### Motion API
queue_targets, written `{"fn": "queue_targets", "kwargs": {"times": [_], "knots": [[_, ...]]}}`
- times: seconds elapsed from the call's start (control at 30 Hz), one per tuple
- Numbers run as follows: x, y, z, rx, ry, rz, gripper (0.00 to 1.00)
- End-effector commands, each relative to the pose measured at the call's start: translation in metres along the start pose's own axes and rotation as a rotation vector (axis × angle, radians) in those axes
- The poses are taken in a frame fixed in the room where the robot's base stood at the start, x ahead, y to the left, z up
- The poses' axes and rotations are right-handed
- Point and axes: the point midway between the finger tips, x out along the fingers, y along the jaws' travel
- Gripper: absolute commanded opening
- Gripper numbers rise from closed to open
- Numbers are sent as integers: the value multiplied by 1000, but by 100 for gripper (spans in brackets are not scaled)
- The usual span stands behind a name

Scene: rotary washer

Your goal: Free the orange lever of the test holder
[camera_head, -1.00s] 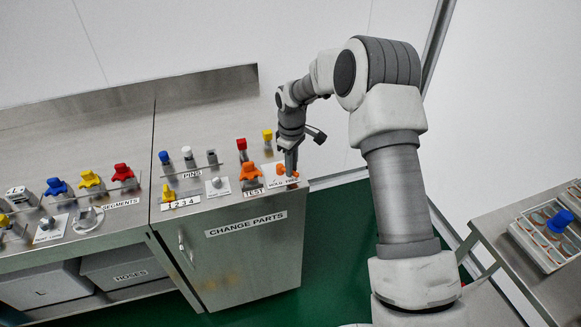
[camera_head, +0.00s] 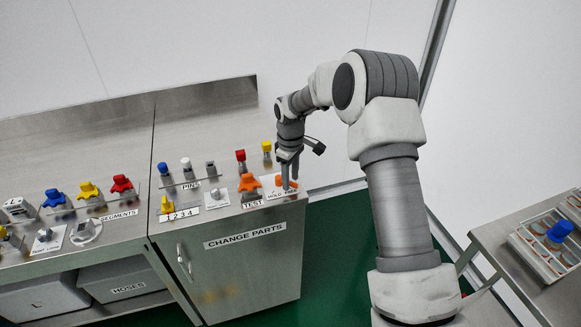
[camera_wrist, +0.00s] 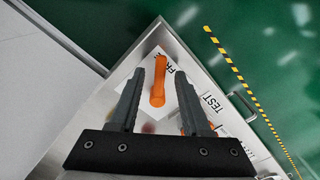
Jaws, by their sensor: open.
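The orange lever (camera_head: 279,181) sits on a white plate lettered HOLD and FREE at the right end of the steel cabinet top. In the wrist view the orange lever (camera_wrist: 158,82) lies lengthwise between the two fingers, with gaps on both sides. My gripper (camera_head: 290,185) points down at the plate, open, one finger on each side of the lever; it also shows in the wrist view (camera_wrist: 160,78). In the head view the fingers hide part of the lever. An orange piece (camera_head: 249,184) stands in the TEST place just left of the plate.
Red (camera_head: 241,157) and yellow (camera_head: 266,148) capped pieces stand behind the plate. Several pins and coloured segments stand further left. The cabinet's right edge is close to the plate. A side table with a tray (camera_head: 548,262) is at the far right.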

Motion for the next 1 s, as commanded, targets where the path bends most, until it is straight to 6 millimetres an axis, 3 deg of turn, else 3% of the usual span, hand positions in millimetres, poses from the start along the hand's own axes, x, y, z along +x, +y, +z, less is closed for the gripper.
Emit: {"fn": "queue_targets", "kwargs": {"times": [0.17, 0.7, 1.0], "knots": [[-23, 1, -1, 0, 4, 3, 48], [-147, 0, 0, 0, 3, 3, 48], [-173, 0, 0, -1, 2, 1, 48]]}}
